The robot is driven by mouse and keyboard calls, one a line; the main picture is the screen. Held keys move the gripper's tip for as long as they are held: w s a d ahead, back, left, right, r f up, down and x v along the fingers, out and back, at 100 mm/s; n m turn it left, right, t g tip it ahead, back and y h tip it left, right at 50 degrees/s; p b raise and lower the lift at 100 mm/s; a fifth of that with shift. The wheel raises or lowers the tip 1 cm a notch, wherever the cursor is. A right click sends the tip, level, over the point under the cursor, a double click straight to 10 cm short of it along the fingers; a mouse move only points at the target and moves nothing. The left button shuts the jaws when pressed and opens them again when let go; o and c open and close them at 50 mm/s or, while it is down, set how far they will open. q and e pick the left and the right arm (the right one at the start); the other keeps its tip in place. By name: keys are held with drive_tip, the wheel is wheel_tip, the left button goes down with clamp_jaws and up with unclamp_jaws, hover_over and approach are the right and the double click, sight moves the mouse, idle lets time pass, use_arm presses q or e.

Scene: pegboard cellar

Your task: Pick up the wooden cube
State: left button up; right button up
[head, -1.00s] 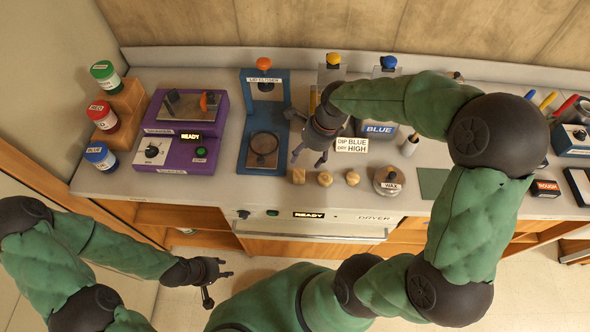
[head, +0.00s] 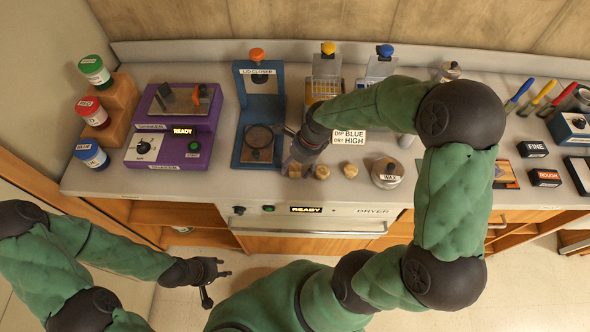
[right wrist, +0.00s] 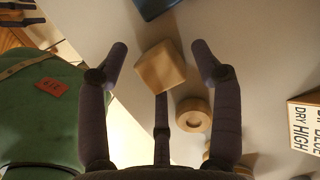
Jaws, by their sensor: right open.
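The wooden cube (right wrist: 160,67) is pale brown and sits on the grey counter. In the right wrist view it lies between the spread fingers of my right gripper (right wrist: 160,50), with gaps at both sides. In the head view the cube (head: 294,170) shows partly, under the fingers of my right gripper (head: 297,161), which is open. A round wooden piece with a hollow centre (right wrist: 193,115) stands close beside the cube. My left gripper (head: 218,286) is open and empty, low in front of the cabinets, away from the counter top.
A blue lid closer (head: 247,120) stands left of the cube, with a purple machine (head: 160,150) further left. A wax tin (head: 387,172) is to the right. A DIP BLUE, DRY HIGH card (head: 349,138) stands behind. The dryer (head: 340,222) is below the counter edge.

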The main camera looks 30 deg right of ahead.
drive_tip(key=shift+c, duration=0.2)
drive_tip(key=c, duration=0.8)
drive_tip(key=shift+r, duration=0.1)
